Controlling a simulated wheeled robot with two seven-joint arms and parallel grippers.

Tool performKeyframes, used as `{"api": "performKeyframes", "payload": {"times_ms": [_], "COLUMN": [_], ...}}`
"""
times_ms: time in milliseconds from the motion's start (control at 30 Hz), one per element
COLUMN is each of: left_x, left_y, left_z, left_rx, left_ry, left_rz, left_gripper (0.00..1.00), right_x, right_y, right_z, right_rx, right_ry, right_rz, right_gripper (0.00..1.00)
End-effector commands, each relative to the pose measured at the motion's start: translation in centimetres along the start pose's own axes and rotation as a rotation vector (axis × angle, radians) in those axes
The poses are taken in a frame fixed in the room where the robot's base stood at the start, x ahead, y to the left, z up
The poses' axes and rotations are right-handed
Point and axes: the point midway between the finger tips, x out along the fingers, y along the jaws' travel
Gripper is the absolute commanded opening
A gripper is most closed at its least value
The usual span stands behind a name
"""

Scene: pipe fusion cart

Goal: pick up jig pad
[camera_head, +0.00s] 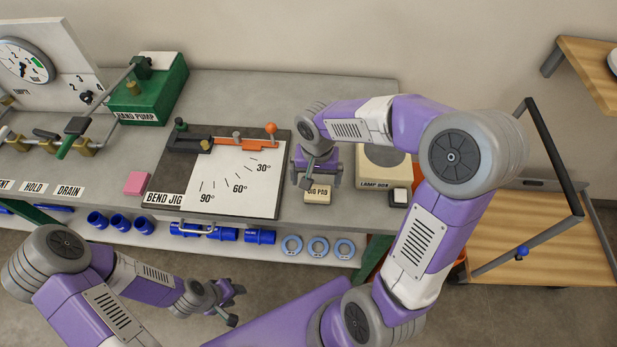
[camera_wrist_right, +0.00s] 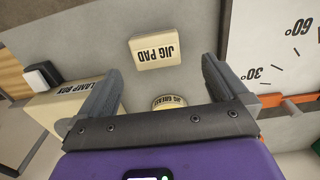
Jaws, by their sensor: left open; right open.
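The jig pad (camera_head: 318,195) is a small cream block with a black label, lying flat near the front edge of the grey bench. It also shows in the right wrist view (camera_wrist_right: 157,50), ahead of the fingertips and between their lines. My right gripper (camera_head: 316,181) is over the bench just behind the pad; its fingers are apart and empty in the right wrist view (camera_wrist_right: 162,70). The pad looks clear of both fingers. My left gripper (camera_head: 238,304) is open and empty, low in front of the bench.
A round jig grease tin (camera_wrist_right: 170,102) sits near the right gripper's palm. The bend jig board (camera_head: 235,180) lies left of the pad, the lamp box (camera_head: 380,165) right. A pink block (camera_head: 136,184) is further left. Blue rings (camera_head: 318,247) lie on the shelf below.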

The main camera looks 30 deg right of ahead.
Motion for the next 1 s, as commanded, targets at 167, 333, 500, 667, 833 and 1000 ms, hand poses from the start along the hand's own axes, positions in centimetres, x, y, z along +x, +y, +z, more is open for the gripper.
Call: {"api": "performKeyframes", "payload": {"times_ms": [167, 333, 500, 667, 833, 1000], "left_x": [0.6, 1.1, 1.7, 1.8, 1.7, 1.7], "left_y": [-0.2, -0.4, -0.7, -0.7, -0.7, -0.7], "left_z": [0.0, 0.0, 0.0, -0.1, -0.1, -0.1], "left_rx": [-0.001, -0.001, -0.001, 0.0, 0.0, 0.0], "left_ry": [-0.001, -0.001, -0.001, -0.001, -0.001, -0.001], "left_rz": [0.0, 0.0, 0.0, 0.0, 0.0, 0.0], "left_gripper": [0.43, 0.43, 0.43, 0.43, 0.43, 0.43], "right_x": [2.1, 4.5, 6.8, 7.4, 7.3, 7.3], "right_y": [0.1, 0.4, 0.5, 0.4, 0.4, 0.4], "right_z": [0.0, -0.2, -0.3, -0.3, -0.3, -0.3], "right_rx": [-0.001, -0.001, -0.002, -0.002, -0.002, -0.002], "right_ry": [-0.004, -0.006, -0.005, -0.002, -0.002, -0.002], "right_rz": [0.002, 0.003, 0.001, 0.0, 0.0, 0.0], "right_gripper": [1.0, 1.0, 1.0, 1.0, 1.0, 0.74]}}
